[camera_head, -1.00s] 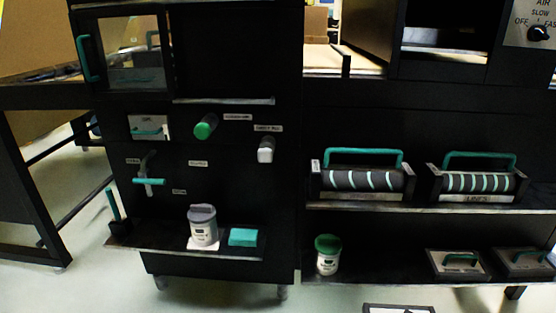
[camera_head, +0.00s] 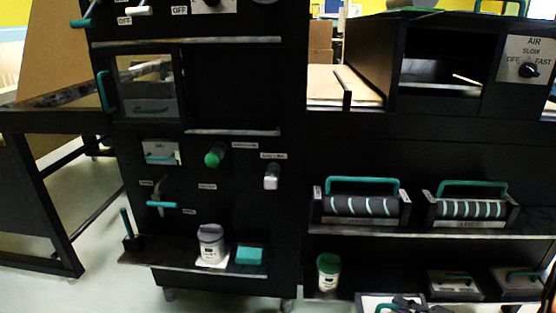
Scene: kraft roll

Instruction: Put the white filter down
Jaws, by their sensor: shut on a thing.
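A pale, flat-topped piece (camera_head: 372,300), which looks like the white filter, shows at the bottom edge, right of centre, cut off by the frame. My gripper (camera_head: 408,303) is the dark shape over it, shut on it. The fingertips and most of the held piece are hard to make out or out of frame. The piece appears in front of the lower shelf, beside the green-lidded jar (camera_head: 328,272); I cannot tell whether it touches anything.
Two striped rollers (camera_head: 361,206) (camera_head: 468,208) sit on the shelf above. A grey-lidded tub (camera_head: 211,244) and teal block (camera_head: 249,255) stand on the left ledge.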

